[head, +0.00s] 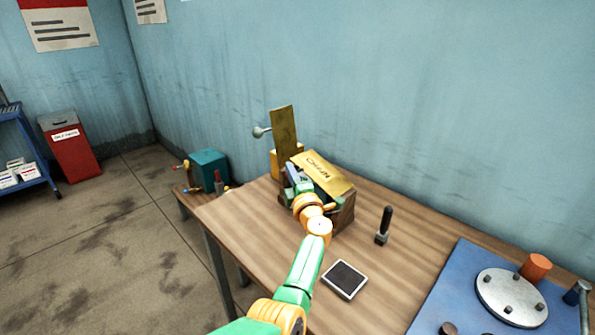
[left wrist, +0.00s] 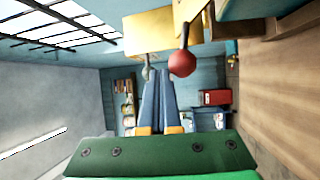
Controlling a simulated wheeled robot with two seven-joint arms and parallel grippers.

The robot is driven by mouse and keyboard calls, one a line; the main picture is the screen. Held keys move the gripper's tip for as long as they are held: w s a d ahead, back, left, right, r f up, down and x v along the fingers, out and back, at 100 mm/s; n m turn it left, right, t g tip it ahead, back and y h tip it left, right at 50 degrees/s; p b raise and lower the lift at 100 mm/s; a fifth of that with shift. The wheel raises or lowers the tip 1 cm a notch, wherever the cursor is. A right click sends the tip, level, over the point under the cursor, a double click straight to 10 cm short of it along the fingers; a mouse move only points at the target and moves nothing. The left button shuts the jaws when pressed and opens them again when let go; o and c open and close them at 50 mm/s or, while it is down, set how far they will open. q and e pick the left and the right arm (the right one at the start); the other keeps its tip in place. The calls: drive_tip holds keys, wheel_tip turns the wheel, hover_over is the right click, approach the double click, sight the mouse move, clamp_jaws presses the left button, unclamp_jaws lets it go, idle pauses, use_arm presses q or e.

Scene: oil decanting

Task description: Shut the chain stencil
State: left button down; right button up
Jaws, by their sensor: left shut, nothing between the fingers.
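A brass plate with dark lettering (head: 323,173) lies slanted over a dark box-like stand on the wooden table. A second brass plate (head: 284,130) stands upright behind and left of it, with a pale round knob (head: 259,131) at its left side. I cannot tell which plate is the chain stencil. My left gripper (head: 291,172) is at the left end of the lettered plate, shut and empty. In the left wrist view its fingers (left wrist: 158,85) are together, with a red ball knob (left wrist: 182,63) and a yellow block (left wrist: 145,35) just beyond them. My right gripper is not in view.
A dark upright handle tool (head: 383,225) and an ink pad-like block (head: 345,279) stand on the table (head: 235,212). A blue mat (head: 455,280) with a round metal plate (head: 511,298) is at the right. A teal box (head: 209,168) stands left of the table.

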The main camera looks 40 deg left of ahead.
use_arm(q)
drive_tip(key=shift+w+a+f+n+g+h, duration=0.1)
drive_tip(key=shift+a+f+n+g+h, duration=0.15)
drive_tip(key=shift+f, duration=0.3)
drive_tip(key=shift+s+a+f+h, duration=0.1)
drive_tip(key=shift+a+f+h, duration=0.05)
drive_tip(key=shift+a+f, duration=0.3)
drive_tip(key=shift+w+a+f+n+g+h, duration=0.1)
drive_tip(key=shift+a+f+n+g+h, duration=0.1)
drive_tip(key=shift+f, duration=0.4)
